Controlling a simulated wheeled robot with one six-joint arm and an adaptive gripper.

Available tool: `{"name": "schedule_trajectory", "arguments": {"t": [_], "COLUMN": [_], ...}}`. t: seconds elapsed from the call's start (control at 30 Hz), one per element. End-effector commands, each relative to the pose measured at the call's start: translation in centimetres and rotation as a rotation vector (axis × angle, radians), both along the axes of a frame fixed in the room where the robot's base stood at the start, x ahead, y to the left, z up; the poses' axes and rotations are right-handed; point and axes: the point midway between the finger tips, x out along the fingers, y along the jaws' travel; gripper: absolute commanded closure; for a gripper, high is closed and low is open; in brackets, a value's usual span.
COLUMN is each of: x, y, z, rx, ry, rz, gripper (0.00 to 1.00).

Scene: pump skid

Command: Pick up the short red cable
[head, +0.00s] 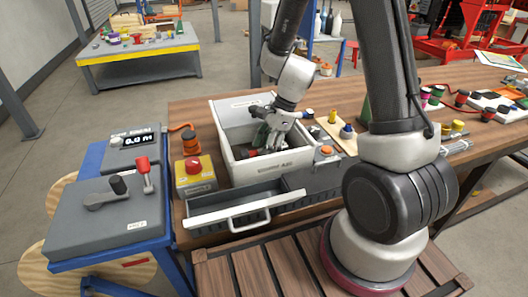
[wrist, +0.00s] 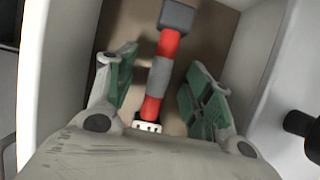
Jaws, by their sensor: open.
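The short red cable (wrist: 168,45) lies in a white bin. It has a grey band around its middle, a dark block at its far end and a pale connector at its near end. My gripper (wrist: 160,80) is open above it, with one green-padded finger on each side of the cable and a gap on both sides. In the head view my gripper (head: 268,138) reaches down into the white bin (head: 242,107) and hides most of what lies inside.
The bin walls stand close around my gripper. An open grey drawer (head: 235,212) is in front. A yellow box with a red button (head: 194,167) stands left of the bin, and a board with small coloured parts (head: 335,130) lies to its right.

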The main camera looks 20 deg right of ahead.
Motion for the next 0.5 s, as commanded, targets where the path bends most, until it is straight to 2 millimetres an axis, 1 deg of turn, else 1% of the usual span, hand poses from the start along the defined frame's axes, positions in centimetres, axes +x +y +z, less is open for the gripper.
{"name": "schedule_trajectory", "arguments": {"t": [0.17,0.2,0.27,0.4,0.43,0.5], "x": [0.01,0.01,0.01,0.00,0.00,0.00], "y": [0.00,0.00,0.01,0.01,0.00,0.01], "z": [0.00,0.01,0.01,0.00,-0.01,-0.02], "rx": [0.000,0.000,0.000,0.000,0.000,0.000], "ry": [0.000,0.000,0.000,0.000,0.000,0.000], "rz": [0.000,0.000,0.000,0.000,0.000,0.000], "gripper": [0.48,0.52,0.63,0.88,0.93,0.93]}}
